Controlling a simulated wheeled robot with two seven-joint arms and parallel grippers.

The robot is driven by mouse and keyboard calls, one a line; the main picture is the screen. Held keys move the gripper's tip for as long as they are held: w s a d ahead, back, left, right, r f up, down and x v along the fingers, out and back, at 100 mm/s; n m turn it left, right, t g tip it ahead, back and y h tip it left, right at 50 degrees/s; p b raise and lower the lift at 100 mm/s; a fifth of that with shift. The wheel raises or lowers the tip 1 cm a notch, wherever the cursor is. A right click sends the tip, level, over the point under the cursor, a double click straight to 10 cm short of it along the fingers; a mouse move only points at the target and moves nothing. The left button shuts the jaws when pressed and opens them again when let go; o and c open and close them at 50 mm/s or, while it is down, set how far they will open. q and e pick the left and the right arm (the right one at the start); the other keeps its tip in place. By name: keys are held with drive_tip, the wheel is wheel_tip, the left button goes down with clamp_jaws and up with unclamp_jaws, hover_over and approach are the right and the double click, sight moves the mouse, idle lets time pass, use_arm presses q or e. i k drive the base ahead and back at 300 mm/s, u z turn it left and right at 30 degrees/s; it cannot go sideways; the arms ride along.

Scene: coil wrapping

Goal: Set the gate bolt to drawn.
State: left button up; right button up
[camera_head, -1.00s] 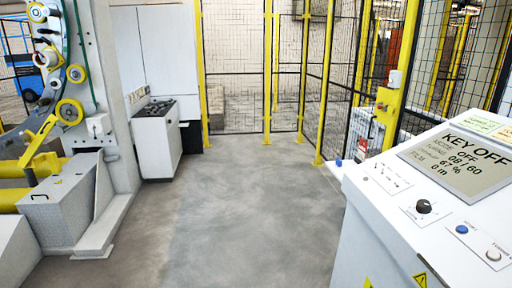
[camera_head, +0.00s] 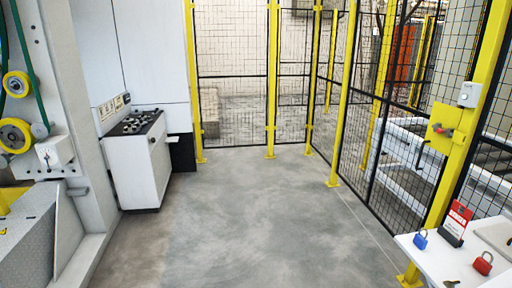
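A yellow plate (camera_head: 441,117) is fixed to the yellow fence post at the right. It carries a small red and dark fitting (camera_head: 438,129), which looks like the gate bolt, but it is too small to tell whether it is drawn or shot. A black handle (camera_head: 422,153) sits just below and left of the plate. A light grey box (camera_head: 469,94) is mounted on the post above it. Neither of my grippers is in view.
A white ledge (camera_head: 460,256) at the lower right bears a blue padlock (camera_head: 420,239), a red padlock (camera_head: 483,263) and a red-and-white tag (camera_head: 457,220). A white control cabinet (camera_head: 134,165) stands at left. The grey floor (camera_head: 250,215) between is clear.

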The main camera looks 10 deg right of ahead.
sight(439, 130)
drive_tip(key=z, duration=0.15)
drive_tip(key=i, duration=1.95)
drive_tip(key=z, duration=1.25)
drive_tip(key=i, duration=1.2)
drive_tip(key=z, duration=1.25)
